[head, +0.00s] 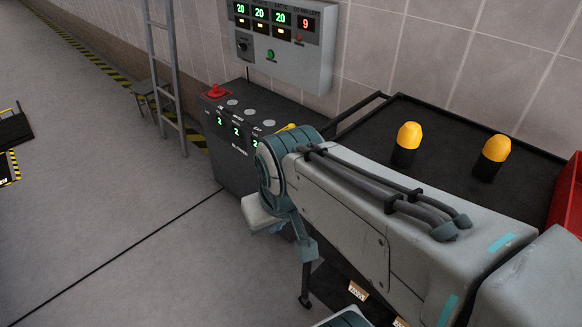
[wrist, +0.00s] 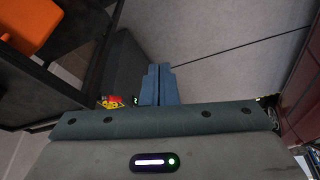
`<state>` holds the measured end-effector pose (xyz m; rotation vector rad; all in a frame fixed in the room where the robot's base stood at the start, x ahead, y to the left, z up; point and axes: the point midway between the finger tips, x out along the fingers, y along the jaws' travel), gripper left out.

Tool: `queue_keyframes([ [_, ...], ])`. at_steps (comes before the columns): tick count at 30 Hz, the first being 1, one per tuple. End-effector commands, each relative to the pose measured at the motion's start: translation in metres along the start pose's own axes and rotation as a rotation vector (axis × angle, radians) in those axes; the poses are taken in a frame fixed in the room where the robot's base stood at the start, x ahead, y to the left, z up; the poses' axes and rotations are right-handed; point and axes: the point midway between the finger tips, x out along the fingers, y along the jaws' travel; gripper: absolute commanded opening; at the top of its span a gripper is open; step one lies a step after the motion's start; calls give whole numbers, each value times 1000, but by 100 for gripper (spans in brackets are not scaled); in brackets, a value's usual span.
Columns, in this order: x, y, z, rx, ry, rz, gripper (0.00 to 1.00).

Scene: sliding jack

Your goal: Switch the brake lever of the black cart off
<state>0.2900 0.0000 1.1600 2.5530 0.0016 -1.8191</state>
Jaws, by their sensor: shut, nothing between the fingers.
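What looks like the black cart (head: 450,118) is at the right in the head view, with a raised rail at its far left corner. Its lower part is mostly hidden behind my arm, and I cannot make out the brake lever in either view. My gripper shows in the wrist view (wrist: 160,72), its two blue-grey fingers together with nothing between them. They point over the grey floor, to the right of a dark upright panel. In the head view my arm reaches down and left, in front of the cart.
Two yellow-capped black posts (head: 408,143) (head: 492,157) stand on the black top. A dark grey control box (head: 228,150) with a red button stands beyond my arm, under a wall panel (head: 285,55). A ladder (head: 167,80) leans at the wall. A red bin (head: 570,195) is at the right edge.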

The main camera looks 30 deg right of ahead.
Motion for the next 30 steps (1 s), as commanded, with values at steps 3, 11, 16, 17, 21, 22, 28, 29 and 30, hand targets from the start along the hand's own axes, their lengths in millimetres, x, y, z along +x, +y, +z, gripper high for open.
queue_keyframes([
  [3, 0, 0, 0, 0, 0, 0, 0],
  [11, 24, 12, 6, -82, -68, 48, 0],
  [16, 82, 46, 18, -345, -277, 192, 0],
  [17, 94, 53, 20, -406, -326, 224, 0],
  [21, 140, 89, 17, -691, -552, 378, 0],
  [22, 149, 96, 15, -752, -603, 410, 0],
  [28, 208, 133, -15, -1144, -935, 640, 0],
  [29, 216, 136, -22, -1201, -985, 677, 0],
  [30, 228, 140, -32, -1275, -1053, 726, 0],
])
